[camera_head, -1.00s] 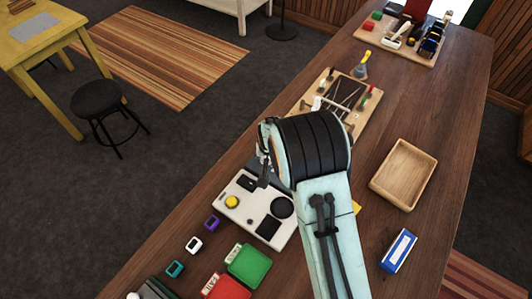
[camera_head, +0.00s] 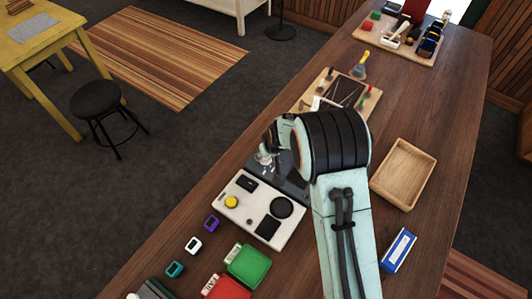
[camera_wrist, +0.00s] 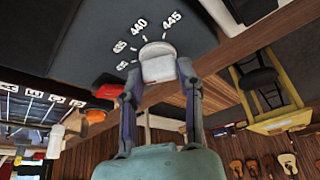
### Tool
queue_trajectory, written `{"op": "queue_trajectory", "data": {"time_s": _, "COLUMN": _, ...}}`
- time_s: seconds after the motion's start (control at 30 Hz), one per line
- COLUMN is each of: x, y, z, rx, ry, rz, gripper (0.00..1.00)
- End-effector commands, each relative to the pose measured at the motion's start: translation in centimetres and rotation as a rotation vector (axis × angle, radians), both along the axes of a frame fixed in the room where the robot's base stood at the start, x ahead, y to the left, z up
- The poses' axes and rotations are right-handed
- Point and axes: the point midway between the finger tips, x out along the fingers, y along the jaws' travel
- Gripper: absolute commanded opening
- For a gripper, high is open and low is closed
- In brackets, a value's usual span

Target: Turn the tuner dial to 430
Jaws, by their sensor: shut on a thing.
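The tuner shows in the wrist view as a dark panel (camera_wrist: 90,40) with white numbers; 440 and 445 are readable, and lower ones beside them are tilted and partly hidden. Its pale dial (camera_wrist: 157,55) sits below the numbers. My gripper (camera_wrist: 158,74) is shut on the dial, one finger on each side. No pointer mark on the dial is clear, so its setting cannot be read. In the head view the dark tuner (camera_head: 293,184) is partly hidden behind my arm, and my gripper (camera_head: 268,161) is at its left end.
A cream box (camera_head: 258,208) with a yellow button stands just in front of the tuner. A tool board (camera_head: 312,98) lies behind. A wooden tray (camera_head: 402,174) and a blue-white box (camera_head: 398,250) are to the right. Green (camera_head: 249,265) and red blocks lie nearer.

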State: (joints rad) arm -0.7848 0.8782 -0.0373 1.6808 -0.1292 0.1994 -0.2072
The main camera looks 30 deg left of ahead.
Motion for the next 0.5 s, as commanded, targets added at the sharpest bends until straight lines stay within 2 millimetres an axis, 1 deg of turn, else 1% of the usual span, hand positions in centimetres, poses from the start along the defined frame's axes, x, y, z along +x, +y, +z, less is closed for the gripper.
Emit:
{"op": "queue_trajectory", "data": {"time_s": 0.07, "x": -0.05, "y": -0.02, "z": -0.08, "rx": -0.002, "ry": 0.001, "rz": 0.000, "gripper": 0.00}}
{"op": "queue_trajectory", "data": {"time_s": 0.1, "x": -0.05, "y": -0.02, "z": -0.08, "rx": -0.002, "ry": 0.001, "rz": -0.001, "gripper": 0.41}}
{"op": "queue_trajectory", "data": {"time_s": 0.17, "x": -0.04, "y": -0.02, "z": -0.07, "rx": -0.002, "ry": 0.001, "rz": -0.001, "gripper": 0.60}}
{"op": "queue_trajectory", "data": {"time_s": 0.2, "x": -0.04, "y": -0.02, "z": -0.07, "rx": -0.002, "ry": 0.001, "rz": -0.001, "gripper": 0.61}}
{"op": "queue_trajectory", "data": {"time_s": 0.5, "x": -0.03, "y": -0.06, "z": 0.16, "rx": 0.000, "ry": 0.000, "rz": -0.001, "gripper": 0.61}}
